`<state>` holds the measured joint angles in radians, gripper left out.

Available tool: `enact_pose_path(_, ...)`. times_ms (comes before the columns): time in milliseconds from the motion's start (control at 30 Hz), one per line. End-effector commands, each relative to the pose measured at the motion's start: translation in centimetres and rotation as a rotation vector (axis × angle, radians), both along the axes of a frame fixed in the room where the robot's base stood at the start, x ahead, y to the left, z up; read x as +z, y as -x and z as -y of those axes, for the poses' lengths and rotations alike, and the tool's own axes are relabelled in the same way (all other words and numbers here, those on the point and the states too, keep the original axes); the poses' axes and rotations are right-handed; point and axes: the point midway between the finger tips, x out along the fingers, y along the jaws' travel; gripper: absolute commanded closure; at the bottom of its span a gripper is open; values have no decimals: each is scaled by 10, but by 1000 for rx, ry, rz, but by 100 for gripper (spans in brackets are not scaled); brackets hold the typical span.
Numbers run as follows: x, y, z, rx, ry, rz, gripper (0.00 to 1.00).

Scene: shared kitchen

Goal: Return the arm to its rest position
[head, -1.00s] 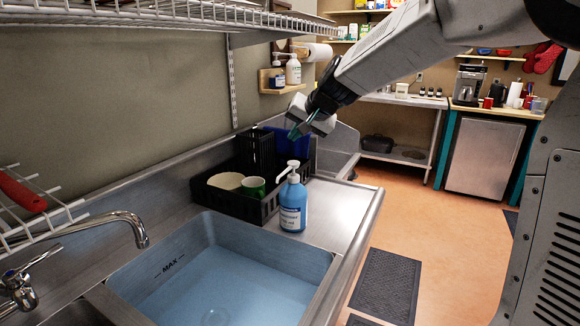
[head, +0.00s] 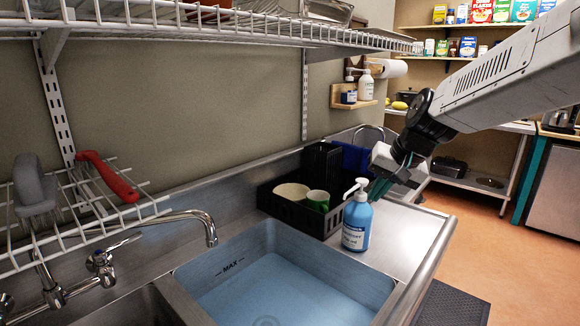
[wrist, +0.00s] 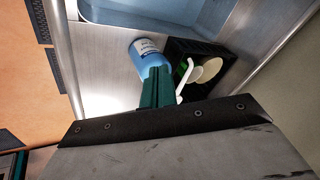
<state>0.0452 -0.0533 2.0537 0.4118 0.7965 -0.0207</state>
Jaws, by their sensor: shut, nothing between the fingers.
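My arm reaches in from the upper right of the head view. My gripper (head: 378,190) points down, with dark green fingers just behind and to the right of the blue soap bottle's pump in the picture. It also shows in the wrist view (wrist: 157,88), where its fingers are together and hold nothing. The blue soap bottle (head: 356,228) stands upright on the steel counter beside the sink. In the wrist view the bottle (wrist: 147,55) is partly hidden by the fingers. I cannot tell whether fingers and pump touch.
A black dish rack (head: 290,212) with a green mug (head: 318,200) and a pale bowl stands behind the bottle. The water-filled sink (head: 290,285) lies in front. A wire shelf (head: 250,28) overhangs at the top. Open floor (head: 500,240) lies to the right.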

Motion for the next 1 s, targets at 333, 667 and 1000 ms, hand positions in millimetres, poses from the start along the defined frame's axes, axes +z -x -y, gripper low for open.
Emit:
enact_pose_path(333,-23,215,19,193,214,-274,100)
enact_pose_path(667,-37,315,38,239,343,-287,100)
enact_pose_path(1000,-30,319,38,236,347,-242,100)
